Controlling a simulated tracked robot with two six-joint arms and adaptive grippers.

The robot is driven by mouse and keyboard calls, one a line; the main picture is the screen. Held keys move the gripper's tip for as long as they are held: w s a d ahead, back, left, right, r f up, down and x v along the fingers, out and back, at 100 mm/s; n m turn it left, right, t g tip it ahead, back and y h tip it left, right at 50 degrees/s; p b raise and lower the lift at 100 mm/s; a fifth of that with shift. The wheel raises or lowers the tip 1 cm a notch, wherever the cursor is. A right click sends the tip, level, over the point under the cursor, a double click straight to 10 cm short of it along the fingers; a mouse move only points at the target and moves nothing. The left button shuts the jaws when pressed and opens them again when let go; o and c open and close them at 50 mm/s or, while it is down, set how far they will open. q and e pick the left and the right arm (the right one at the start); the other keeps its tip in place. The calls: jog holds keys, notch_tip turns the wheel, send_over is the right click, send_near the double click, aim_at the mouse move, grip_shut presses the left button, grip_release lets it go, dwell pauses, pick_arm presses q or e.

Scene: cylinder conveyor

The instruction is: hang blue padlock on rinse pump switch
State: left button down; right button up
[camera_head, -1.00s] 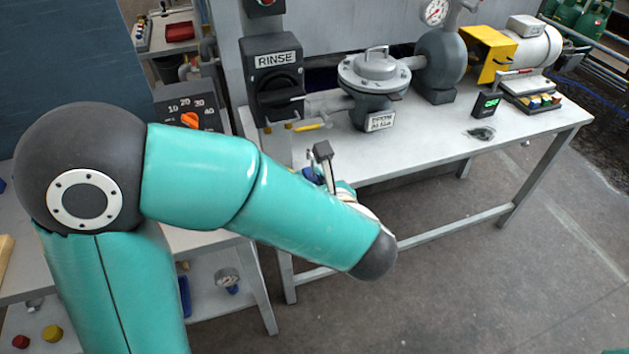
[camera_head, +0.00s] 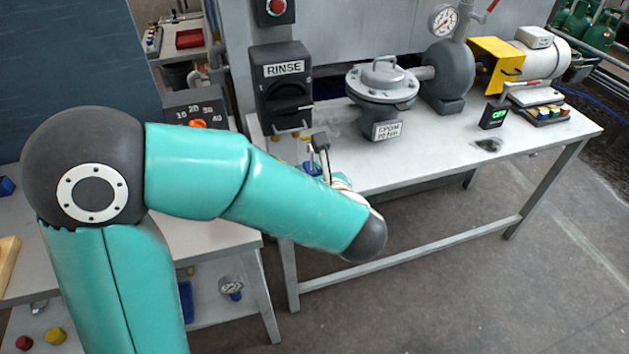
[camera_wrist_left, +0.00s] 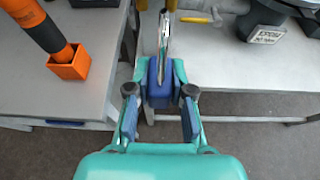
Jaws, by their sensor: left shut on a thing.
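The rinse pump switch (camera_head: 283,85) is a dark box labelled RINSE on the back panel, with a black rotary handle and metal at its lower edge. My left gripper (camera_head: 320,166) is in front of and below it, partly hidden by my own forearm. In the left wrist view the gripper (camera_wrist_left: 160,92) is shut on the blue padlock (camera_wrist_left: 159,88). The padlock's metal shackle (camera_wrist_left: 164,35) points away from the gripper, over the bench edge. I cannot tell whether the shackle touches anything. My right gripper is not in view.
A grey filter housing (camera_head: 382,88) stands right of the switch on the metal bench (camera_head: 440,160). A yellow-handled part (camera_wrist_left: 195,20) lies near the shackle. An orange holder (camera_wrist_left: 68,62) stands on the left bench. A dial box (camera_head: 195,110) is left of the switch.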

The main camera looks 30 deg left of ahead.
pick_arm(q)
jog(key=w+a, duration=0.4)
jog(key=shift+a, duration=0.3)
jog(key=shift+w+a+r, duration=0.1)
jog(key=shift+w+a, duration=0.05)
jog(key=shift+a, duration=0.15)
dwell(1.2)
jog(key=shift+w+a, duration=1)
jog(key=shift+a, duration=0.15)
jog(key=shift+w+a, duration=0.1)
jog(key=shift+b, duration=0.45)
dwell(0.6)
jog(key=shift+f+b, duration=1.2)
jog(key=shift+f, duration=0.25)
jog(key=c, duration=1)
grip_release()
